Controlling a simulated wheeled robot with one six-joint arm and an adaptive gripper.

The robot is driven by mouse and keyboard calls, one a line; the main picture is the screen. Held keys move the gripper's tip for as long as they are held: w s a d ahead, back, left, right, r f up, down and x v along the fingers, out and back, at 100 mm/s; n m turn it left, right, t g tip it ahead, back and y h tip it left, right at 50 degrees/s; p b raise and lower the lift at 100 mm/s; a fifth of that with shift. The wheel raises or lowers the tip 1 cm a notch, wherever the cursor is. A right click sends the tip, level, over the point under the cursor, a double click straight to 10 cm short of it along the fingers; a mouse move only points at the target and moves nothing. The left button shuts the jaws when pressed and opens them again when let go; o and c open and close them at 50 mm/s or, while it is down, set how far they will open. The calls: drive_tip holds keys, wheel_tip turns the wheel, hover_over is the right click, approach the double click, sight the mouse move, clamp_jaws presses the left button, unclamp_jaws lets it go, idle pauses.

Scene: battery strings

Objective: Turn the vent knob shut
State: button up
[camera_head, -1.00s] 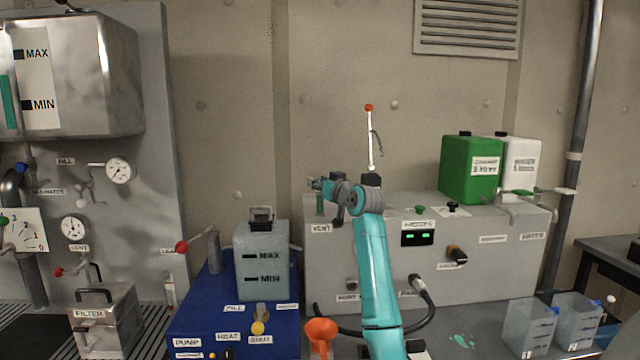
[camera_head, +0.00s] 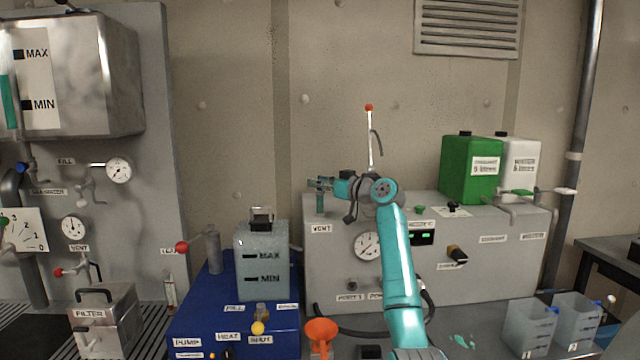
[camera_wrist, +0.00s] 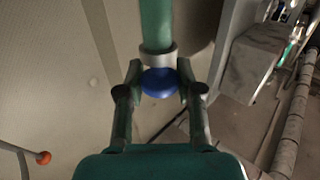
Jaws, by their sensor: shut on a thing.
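The vent knob, a blue round cap, shows in the wrist view (camera_wrist: 160,82) at the end of a green pipe (camera_wrist: 156,25) with a pale collar. My gripper (camera_wrist: 160,88) is shut on it, with one finger on each side. In the head view my gripper (camera_head: 318,184) is at the top of the short green pipe (camera_head: 320,204), above the VENT label (camera_head: 321,229) on the grey cabinet (camera_head: 480,270). The knob is hidden by the fingers there. I cannot tell how far it is turned.
A white rod with a red tip (camera_head: 369,125) stands behind my arm. A round gauge (camera_head: 368,244) is on the cabinet front. A green canister (camera_head: 471,170) and a white canister (camera_head: 520,168) stand on top. A blue unit (camera_head: 205,310) with a grey tank (camera_head: 262,262) is to the left.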

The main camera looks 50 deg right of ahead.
drive_tip(key=o, duration=1.1)
drive_tip(key=shift+o, duration=0.2)
drive_tip(key=s+a, duration=0.1)
drive_tip(key=s, duration=1.1)
